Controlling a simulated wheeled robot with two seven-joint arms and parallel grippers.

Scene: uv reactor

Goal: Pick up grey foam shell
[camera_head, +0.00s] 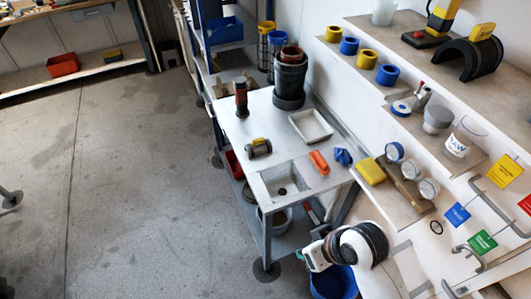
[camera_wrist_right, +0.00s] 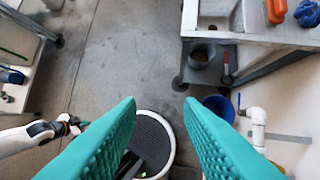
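A dark grey, half-round shell (camera_head: 468,62), which looks like the foam shell, stands arched on the upper right shelf in the head view. A yellow piece (camera_head: 482,31) is at its top. It does not show in the right wrist view. My right gripper (camera_wrist_right: 160,101) is open, with two teal fingers spread and nothing between them; it points down over the floor and my base. In the head view my right arm shows low at the centre, well away from the shell. At the left of the right wrist view my left arm shows, its fingers mostly hidden.
Beside the shell are a black and yellow tool (camera_head: 440,18) and a red button. Blue and yellow rings (camera_head: 349,46), a jar (camera_head: 465,137) and gauges lie on lower ledges. Floor left is open.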

